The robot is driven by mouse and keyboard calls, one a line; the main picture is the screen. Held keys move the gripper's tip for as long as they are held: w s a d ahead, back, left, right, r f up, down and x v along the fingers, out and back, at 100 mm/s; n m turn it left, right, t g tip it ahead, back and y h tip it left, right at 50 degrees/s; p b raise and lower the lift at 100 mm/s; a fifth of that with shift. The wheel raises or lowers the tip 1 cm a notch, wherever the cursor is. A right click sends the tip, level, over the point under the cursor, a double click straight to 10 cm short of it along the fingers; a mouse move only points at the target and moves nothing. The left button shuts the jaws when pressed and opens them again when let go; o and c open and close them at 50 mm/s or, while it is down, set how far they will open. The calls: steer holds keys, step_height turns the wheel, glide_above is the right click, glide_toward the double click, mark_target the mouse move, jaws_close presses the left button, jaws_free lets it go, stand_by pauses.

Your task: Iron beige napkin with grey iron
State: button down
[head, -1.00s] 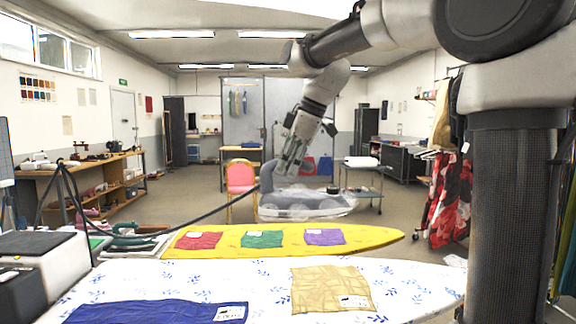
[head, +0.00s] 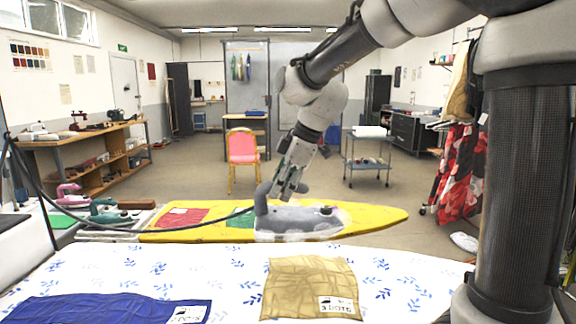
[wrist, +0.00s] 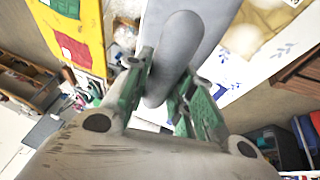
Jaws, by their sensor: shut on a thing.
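The beige napkin (head: 308,285) lies wrinkled on the white ironing board (head: 215,270) with blue leaf print, a white label at its lower right corner. My gripper (head: 287,188) is shut on the handle of the grey iron (head: 297,220). The iron is held in the air, beyond the far edge of the white board in the head view, and hides part of the yellow board. In the wrist view the iron's handle (wrist: 177,48) sits between the green finger pads, and a corner of the beige napkin (wrist: 255,25) shows at the upper right.
A blue napkin (head: 120,309) lies at the white board's front left. A yellow board (head: 370,214) behind bears a red cloth (head: 180,217) and a green cloth (head: 240,221). Other irons (head: 105,210) stand at left. A dark cord arcs from the left to the iron.

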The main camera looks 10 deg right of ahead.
mark_target(280, 213)
steer(key=shift+f, duration=3.3)
steer(key=shift+a, duration=0.1)
